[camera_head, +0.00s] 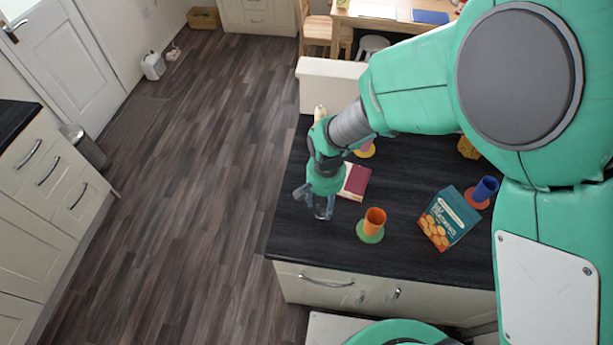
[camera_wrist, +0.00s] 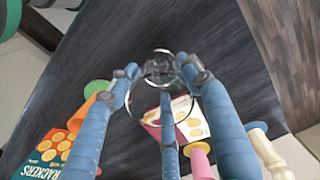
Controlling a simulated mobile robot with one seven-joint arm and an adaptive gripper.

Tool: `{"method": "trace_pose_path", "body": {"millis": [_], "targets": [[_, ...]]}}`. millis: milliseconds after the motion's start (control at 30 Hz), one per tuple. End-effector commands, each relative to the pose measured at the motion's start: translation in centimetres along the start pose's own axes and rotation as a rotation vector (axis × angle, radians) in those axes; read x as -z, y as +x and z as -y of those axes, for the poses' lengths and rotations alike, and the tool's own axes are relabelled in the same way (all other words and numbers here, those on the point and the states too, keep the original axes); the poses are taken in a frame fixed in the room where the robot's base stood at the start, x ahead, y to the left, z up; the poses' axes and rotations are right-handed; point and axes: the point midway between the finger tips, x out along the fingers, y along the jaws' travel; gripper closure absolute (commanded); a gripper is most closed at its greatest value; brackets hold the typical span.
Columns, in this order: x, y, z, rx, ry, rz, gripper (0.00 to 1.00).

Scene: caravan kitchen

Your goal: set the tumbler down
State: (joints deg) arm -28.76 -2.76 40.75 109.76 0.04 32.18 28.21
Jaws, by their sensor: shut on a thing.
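A clear glass tumbler (camera_wrist: 160,88) shows in the wrist view between the fingers of my gripper (camera_wrist: 165,85). The blue fingers are closed around it, and its round rim is visible. In the head view my gripper (camera_head: 314,204) points down over the left part of the dark countertop (camera_head: 300,236). The glass is hard to make out there. I cannot tell whether its base touches the counter.
A maroon book (camera_head: 354,182) lies right of my gripper. An orange cup (camera_head: 375,220) stands on a green coaster (camera_head: 370,237). Further right are a cracker box (camera_head: 449,218) and a blue cup (camera_head: 485,190). The counter's left edge is close to my gripper.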

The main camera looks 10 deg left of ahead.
Motion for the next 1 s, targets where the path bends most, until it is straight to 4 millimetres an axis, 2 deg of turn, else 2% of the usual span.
{"method": "trace_pose_path", "body": {"millis": [100, 200, 667, 767, 1000], "targets": [[1.4, 0.1, 0.4, 0.0, 0.009, 0.001, 0.86], [1.9, 0.0, 0.5, 0.0, 0.011, 0.001, 0.86], [2.4, 0.0, 0.8, 0.001, 0.012, -0.001, 0.86], [3.1, 0.1, 1.1, 0.0, 0.011, 0.0, 0.86], [6.3, 0.5, 2.7, 0.0, 0.011, 0.0, 0.86]]}}
